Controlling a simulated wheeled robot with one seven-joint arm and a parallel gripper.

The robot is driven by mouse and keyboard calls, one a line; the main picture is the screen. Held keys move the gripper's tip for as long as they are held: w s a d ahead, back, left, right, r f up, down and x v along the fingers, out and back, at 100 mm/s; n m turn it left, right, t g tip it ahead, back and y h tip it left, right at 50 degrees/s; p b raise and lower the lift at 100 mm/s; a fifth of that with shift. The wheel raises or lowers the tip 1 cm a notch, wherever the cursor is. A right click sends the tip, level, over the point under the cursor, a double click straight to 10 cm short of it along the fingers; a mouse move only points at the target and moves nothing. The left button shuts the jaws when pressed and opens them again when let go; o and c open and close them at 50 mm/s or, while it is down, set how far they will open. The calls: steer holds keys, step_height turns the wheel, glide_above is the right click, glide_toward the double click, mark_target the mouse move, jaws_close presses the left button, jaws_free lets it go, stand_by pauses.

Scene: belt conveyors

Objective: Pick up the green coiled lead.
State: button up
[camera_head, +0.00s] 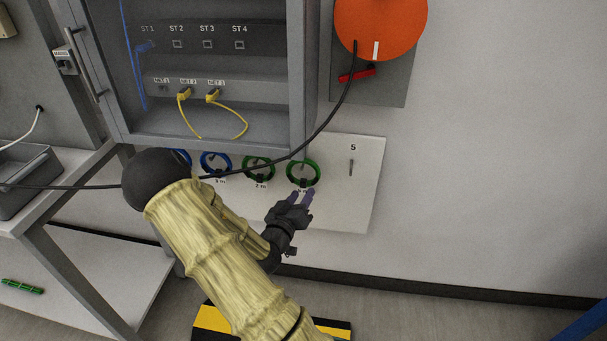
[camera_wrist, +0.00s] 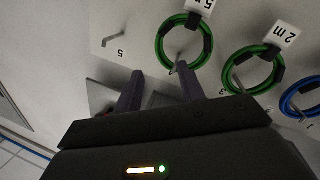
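Two green coiled leads hang on pegs on a pale wall board. The right one (camera_head: 317,174) is tagged 5 m in the wrist view (camera_wrist: 160,46). The other green coil (camera_head: 244,168), tagged 2 m, hangs to its left; it also shows in the wrist view (camera_wrist: 228,72). My gripper (camera_head: 300,196) is just below the 5 m coil in the head view. In the wrist view my gripper (camera_wrist: 160,80) has its two fingers apart with nothing between them. One fingertip overlaps the coil's lower edge; I cannot tell if they touch.
Blue coils (camera_head: 204,164) hang further left, and an empty hook (camera_head: 351,166) marked 5 is at right. An open cabinet (camera_head: 297,80) stands above the board.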

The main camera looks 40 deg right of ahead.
mark_target(316, 171)
steer(key=x, duration=0.7)
steer(key=shift+s+d, duration=0.1)
steer(key=shift+w+d, duration=0.15)
steer(key=shift+w, duration=0.05)
steer(key=shift+r+x, duration=0.2)
steer(key=shift+x, duration=2.35)
steer(key=shift+w, duration=0.1)
jaws_close()
